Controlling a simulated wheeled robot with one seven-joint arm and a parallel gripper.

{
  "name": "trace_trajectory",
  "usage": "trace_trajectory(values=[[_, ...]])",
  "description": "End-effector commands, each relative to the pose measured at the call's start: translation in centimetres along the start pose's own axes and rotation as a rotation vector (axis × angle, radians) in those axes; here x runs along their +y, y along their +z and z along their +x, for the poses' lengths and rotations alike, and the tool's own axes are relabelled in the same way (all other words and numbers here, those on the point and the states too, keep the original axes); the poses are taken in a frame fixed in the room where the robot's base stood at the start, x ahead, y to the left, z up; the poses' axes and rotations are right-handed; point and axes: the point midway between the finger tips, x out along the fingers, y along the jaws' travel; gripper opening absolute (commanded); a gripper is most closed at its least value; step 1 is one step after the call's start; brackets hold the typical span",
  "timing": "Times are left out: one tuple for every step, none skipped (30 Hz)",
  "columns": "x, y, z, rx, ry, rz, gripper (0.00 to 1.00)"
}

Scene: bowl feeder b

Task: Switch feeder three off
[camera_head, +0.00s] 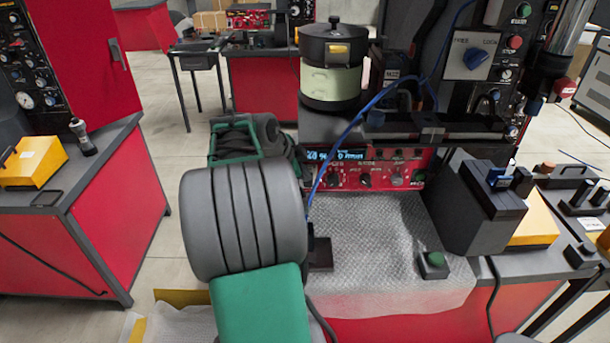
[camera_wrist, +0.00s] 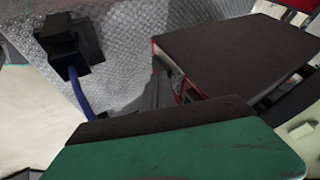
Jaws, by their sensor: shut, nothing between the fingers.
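A red control panel (camera_head: 370,172) with a lit blue display and several dark knobs stands at the back of the bench. Its lettering is too small to read, and I cannot tell which control is feeder three. A black and pale-green bowl (camera_head: 333,68) stands above it. A red box with a dark top (camera_wrist: 225,55) fills the right of the wrist view. My gripper's green and black body (camera_wrist: 175,140) crosses the bottom of that view. In the head view my green-framed wrist part (camera_head: 240,140) is left of the panel. My gripper is shut and empty; its fingertips are not clearly visible.
Bubble wrap (camera_head: 385,235) covers the bench front. A black block with a blue cable (camera_head: 320,252) and a green push-button box (camera_head: 434,264) stand on it. A dark box (camera_head: 478,210) stands at right. A blue rotary knob (camera_head: 476,57) is on a white plate above.

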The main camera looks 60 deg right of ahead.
Motion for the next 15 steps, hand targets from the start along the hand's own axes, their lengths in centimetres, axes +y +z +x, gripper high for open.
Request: trace_trajectory(values=[[-0.13,-0.18,-0.26,0.0,0.0,0.001,0.0],[-0.15,-0.22,-0.33,0.0,0.0,0.001,0.0],[-0.17,-0.26,-0.37,0.0,0.001,0.001,0.0],[-0.17,-0.27,-0.37,0.0,0.001,0.001,0.0],[-0.16,-0.27,-0.37,0.0,0.001,0.0,0.0],[-0.15,-0.27,-0.35,0.0,0.001,0.001,0.0],[-0.15,-0.27,-0.35,0.001,0.001,0.001,0.0],[-0.15,-0.27,-0.35,0.001,0.001,0.001,0.0],[-0.15,-0.27,-0.35,0.001,0.001,0.001,0.0],[-0.15,-0.28,-0.35,0.001,0.001,0.001,0.0],[-0.14,-0.27,-0.35,0.001,0.001,0.001,0.0],[-0.08,-0.25,-0.37,0.001,0.0,0.001,0.0],[0.01,-0.22,-0.41,0.001,0.0,0.001,0.0],[0.15,-0.18,-0.49,0.001,0.0,0.001,0.0],[0.44,-0.1,-0.68,0.001,-0.002,0.001,0.0]])
